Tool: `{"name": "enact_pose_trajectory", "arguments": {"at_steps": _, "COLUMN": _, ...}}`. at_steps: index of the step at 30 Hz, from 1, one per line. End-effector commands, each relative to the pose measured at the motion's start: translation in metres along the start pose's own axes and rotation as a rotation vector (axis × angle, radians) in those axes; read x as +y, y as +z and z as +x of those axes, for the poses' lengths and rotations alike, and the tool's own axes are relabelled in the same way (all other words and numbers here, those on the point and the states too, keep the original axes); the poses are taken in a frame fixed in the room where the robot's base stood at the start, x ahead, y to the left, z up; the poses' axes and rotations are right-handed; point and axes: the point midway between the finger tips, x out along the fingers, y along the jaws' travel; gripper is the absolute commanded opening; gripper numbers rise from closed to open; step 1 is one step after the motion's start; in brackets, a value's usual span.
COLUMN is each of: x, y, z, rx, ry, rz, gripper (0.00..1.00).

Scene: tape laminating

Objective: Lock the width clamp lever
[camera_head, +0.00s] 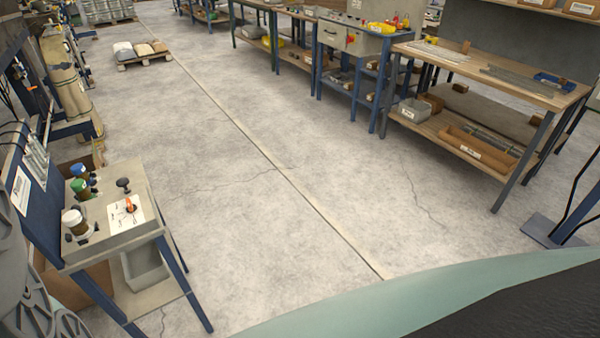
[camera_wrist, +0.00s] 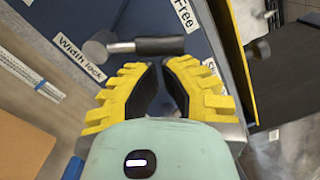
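The width clamp lever (camera_wrist: 160,46) shows in the wrist view. It has a grey round hub at its left, a thin metal rod and a black grip pointing right across a dark blue panel (camera_wrist: 135,15). A "Width lock" label (camera_wrist: 75,58) is left of the hub. A "Free" label (camera_wrist: 183,14) is above the grip's right end. Another label, starting with "S", is mostly hidden behind the right finger. My gripper (camera_wrist: 160,66) has yellow ribbed fingers with black pads. Its tips are almost together, just below the grip in the picture, with nothing seen between them. I cannot tell whether they touch it.
A yellow edge (camera_wrist: 233,45) borders the panel's right side. In the head view, a control stand (camera_head: 115,215) with knobs is at left. Workbenches (camera_head: 490,75) line the right and back. The concrete floor (camera_head: 250,200) between is clear. The lever is not recognisable there.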

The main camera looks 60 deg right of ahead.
Motion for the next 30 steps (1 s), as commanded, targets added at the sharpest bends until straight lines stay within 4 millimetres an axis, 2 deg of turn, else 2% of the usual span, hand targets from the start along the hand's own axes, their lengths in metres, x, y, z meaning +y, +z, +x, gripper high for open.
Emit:
{"name": "enact_pose_trajectory", "arguments": {"at_steps": 11, "x": 0.000, "y": 0.007, "z": 0.001, "rx": -0.004, "ry": 0.007, "rz": -0.120, "gripper": 0.00}}
{"name": "enact_pose_trajectory", "arguments": {"at_steps": 30, "x": -0.007, "y": 0.035, "z": 0.002, "rx": -0.007, "ry": 0.033, "rz": -0.682, "gripper": 0.00}}
